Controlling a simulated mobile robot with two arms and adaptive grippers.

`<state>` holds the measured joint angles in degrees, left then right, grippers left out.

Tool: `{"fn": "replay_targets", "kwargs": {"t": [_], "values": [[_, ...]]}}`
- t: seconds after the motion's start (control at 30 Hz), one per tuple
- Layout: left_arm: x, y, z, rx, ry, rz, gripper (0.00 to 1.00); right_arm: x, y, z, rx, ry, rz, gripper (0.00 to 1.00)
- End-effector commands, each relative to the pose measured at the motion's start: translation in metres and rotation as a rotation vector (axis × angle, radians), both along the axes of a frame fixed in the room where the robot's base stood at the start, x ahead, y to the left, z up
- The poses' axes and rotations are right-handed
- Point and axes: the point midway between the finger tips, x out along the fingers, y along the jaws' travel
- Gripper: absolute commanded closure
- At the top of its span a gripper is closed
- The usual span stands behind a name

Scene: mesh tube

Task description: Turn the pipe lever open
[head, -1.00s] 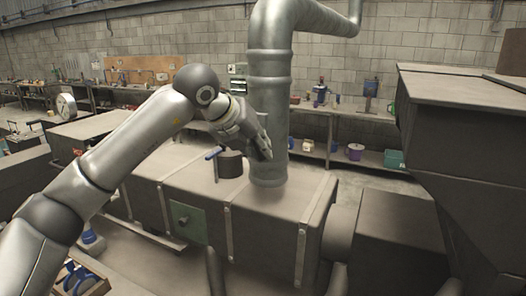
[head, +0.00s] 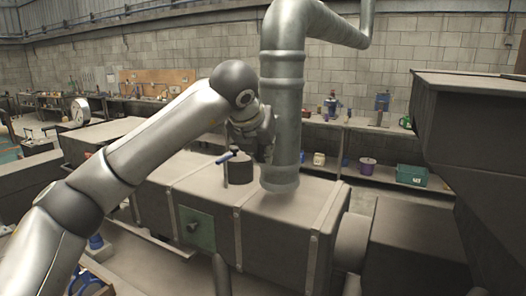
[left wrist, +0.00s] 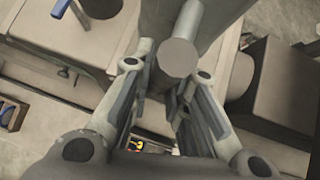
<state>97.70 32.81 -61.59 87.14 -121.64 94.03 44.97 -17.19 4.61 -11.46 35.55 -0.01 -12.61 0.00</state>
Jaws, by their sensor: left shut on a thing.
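A thick grey metal pipe (head: 281,120) rises from a large box-shaped duct (head: 215,190). My left gripper (head: 264,148) is at the pipe's left side, its fingers pointing down, partly hidden by its own wrist. In the left wrist view, my left gripper (left wrist: 166,76) has its two fingers on either side of a grey round-ended bar, the pipe lever (left wrist: 178,57), beside the pipe (left wrist: 210,22). The gripper is shut on it. The lever is hidden behind the gripper in the head view. My right gripper does not show.
A big dark hopper (head: 462,120) is at the right. Shelves with a green bin (head: 411,175) line the back wall.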

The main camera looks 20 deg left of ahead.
Motion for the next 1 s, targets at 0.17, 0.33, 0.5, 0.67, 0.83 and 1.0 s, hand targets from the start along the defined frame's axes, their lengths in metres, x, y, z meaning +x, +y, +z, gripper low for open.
{"fn": "replay_targets", "kwargs": {"t": [0.17, 0.33, 0.5, 0.67, 0.83, 1.0], "values": [[0.000, 0.000, -0.003, 0.005, 0.006, -0.001, 1.00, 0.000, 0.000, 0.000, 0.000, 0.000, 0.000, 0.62], [0.000, 0.000, -0.003, 0.004, 0.006, -0.001, 0.70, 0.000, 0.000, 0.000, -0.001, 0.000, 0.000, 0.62], [0.000, 0.000, -0.002, 0.001, 0.003, 0.000, 0.62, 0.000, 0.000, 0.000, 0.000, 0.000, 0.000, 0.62], [0.000, 0.000, -0.001, 0.001, 0.002, 0.001, 0.62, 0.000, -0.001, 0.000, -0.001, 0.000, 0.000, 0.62], [-0.007, 0.000, 0.008, -0.001, -0.001, -0.001, 0.62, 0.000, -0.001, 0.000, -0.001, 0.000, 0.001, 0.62], [-0.030, -0.001, 0.030, 0.001, -0.003, -0.002, 0.62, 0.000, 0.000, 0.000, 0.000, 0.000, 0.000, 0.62]]}}
